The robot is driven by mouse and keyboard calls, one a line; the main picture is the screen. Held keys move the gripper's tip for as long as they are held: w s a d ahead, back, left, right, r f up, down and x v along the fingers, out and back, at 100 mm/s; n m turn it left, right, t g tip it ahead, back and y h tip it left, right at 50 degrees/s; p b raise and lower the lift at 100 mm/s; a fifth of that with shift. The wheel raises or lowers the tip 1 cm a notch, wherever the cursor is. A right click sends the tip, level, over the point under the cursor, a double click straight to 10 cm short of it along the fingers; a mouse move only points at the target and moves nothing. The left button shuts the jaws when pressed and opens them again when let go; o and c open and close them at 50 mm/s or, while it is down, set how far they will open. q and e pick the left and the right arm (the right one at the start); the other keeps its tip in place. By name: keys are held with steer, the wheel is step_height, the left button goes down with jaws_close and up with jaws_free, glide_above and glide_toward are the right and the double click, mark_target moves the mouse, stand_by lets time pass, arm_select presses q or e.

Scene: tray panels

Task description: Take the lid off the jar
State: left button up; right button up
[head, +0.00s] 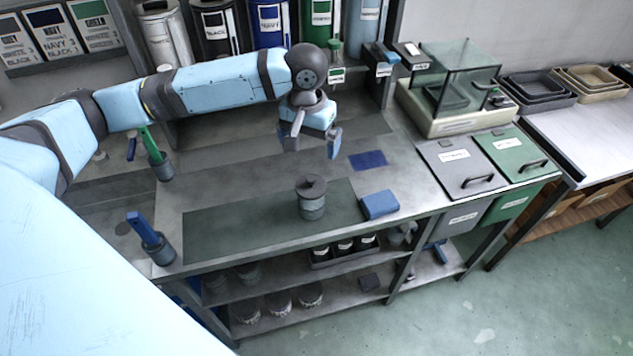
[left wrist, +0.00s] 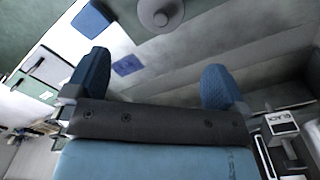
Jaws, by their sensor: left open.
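The jar (head: 312,207) is a grey cylinder standing upright on the dark green mat (head: 235,222) on the bench. Its dark round lid (head: 311,186), with a small knob on top, sits on it. In the left wrist view the lid (left wrist: 160,14) shows from above at the top edge, partly cut off. My left gripper (head: 312,150) is open and empty, above the bench and behind the jar, apart from it. Its two blue fingers (left wrist: 158,85) are spread wide in the left wrist view. My right gripper is not in view.
A blue block (head: 380,204) lies right of the jar, and a flat blue square (head: 368,160) lies behind it. Cups with blue and green handled tools (head: 158,247) stand at the left. A glass case (head: 455,85) and lidded bins (head: 460,165) are at the right.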

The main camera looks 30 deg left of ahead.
mark_target(312, 177)
arm_select(q)
steer(key=f, duration=0.7)
steer(key=shift+a, duration=0.25)
steer(key=shift+w+d+f+p, duration=0.15)
steer(key=shift+w+f, duration=0.05)
steer(key=shift+f, duration=1.35)
steer(key=shift+w+d+f+p, duration=0.1)
steer(key=shift+w+f+p, duration=0.05)
steer(key=shift+f, duration=1.4)
steer(key=shift+c, duration=0.2)
steer(key=c, duration=0.8)
